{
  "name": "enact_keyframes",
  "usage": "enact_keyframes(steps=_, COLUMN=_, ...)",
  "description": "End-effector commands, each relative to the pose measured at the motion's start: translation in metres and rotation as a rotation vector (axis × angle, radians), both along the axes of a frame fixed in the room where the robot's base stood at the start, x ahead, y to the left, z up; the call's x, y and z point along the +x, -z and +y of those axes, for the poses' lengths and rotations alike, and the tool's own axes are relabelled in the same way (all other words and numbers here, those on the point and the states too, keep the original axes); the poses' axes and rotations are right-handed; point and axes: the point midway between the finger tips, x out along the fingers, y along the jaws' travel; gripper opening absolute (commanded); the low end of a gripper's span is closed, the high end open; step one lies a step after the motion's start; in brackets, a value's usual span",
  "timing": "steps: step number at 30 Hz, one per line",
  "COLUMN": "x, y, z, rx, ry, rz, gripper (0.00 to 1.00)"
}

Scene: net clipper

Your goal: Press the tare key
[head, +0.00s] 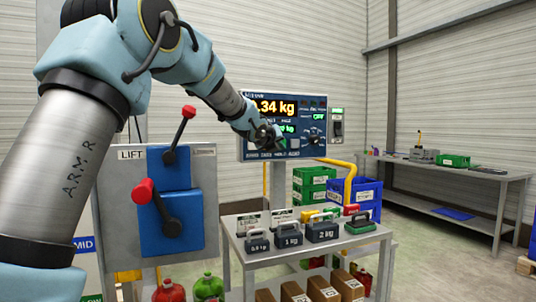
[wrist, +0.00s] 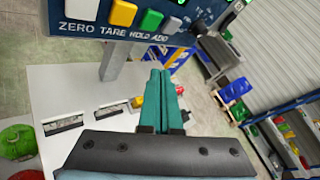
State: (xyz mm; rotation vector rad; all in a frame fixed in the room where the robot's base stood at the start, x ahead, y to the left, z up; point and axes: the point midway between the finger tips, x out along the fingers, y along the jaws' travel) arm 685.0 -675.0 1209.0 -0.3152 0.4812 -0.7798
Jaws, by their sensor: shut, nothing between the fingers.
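The weighing panel (head: 312,110) is a blue box on a post with an orange readout ending in ".34 kg"; its first part is hidden by my arm. In the wrist view the tare key is the yellow key (wrist: 123,13) above the label TARE. A white key (wrist: 82,8) is to its left, over ZERO, and a green key (wrist: 150,20) to its right, over HOLD. My gripper (wrist: 160,73) is shut and empty, its teal fingertips appearing below the label row. In the head view my gripper (head: 276,137) is in front of the panel's lower left and hides keys there.
A table (head: 310,250) below the panel bears several labelled weights (head: 290,235). A lever board (head: 207,215) marked LIFT stands left, its red-knobbed levers sticking out. Green crates (head: 312,178) and a yellow rail (head: 350,180) are behind. A workbench (head: 470,170) stands at the right.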

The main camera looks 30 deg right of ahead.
Motion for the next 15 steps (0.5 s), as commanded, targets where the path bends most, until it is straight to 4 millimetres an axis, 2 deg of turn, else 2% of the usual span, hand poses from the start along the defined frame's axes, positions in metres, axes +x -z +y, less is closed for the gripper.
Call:
enact_keyframes(steps=10, x=0.001, y=-0.002, z=0.0, rx=0.0, ry=0.0, rz=0.0, gripper=0.0)
enact_keyframes(steps=15, x=0.013, y=-0.005, z=-0.001, rx=0.001, ry=-0.002, rz=0.002, gripper=0.0)
